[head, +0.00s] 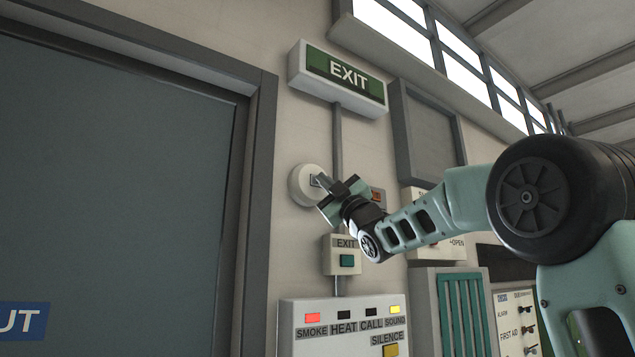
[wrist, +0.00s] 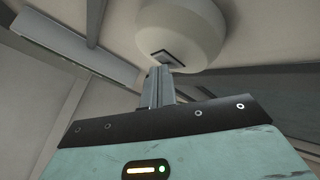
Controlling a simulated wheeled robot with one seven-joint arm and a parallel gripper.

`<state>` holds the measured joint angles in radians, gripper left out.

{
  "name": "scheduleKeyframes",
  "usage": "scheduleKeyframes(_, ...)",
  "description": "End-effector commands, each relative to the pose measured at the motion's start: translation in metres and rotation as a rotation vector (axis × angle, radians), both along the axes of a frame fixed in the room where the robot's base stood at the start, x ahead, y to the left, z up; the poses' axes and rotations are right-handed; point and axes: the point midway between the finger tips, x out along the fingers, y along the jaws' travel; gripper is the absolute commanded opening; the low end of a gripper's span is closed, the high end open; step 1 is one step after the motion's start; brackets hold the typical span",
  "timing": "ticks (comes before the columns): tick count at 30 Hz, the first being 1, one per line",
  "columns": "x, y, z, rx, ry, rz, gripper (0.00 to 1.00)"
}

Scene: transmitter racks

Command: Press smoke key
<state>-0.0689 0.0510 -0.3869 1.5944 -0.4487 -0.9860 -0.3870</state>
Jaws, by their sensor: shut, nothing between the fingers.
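A panel labelled SMOKE, HEAT, CALL and SOUND (head: 320,345) is at the bottom of the head view.
A green EXIT sign (head: 345,78) hangs above my gripper, with a conduit (head: 337,140) running down from it. A small EXIT box with a green button (head: 346,260) is below. A dark door (head: 110,190) fills the left side.

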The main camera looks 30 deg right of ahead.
Motion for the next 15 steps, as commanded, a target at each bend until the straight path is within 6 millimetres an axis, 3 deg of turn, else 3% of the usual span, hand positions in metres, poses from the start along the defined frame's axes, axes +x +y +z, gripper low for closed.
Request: scheduleKeyframes(15,-0.005,-0.0004,-0.0024,0.0,0.001,-0.001,0.0)
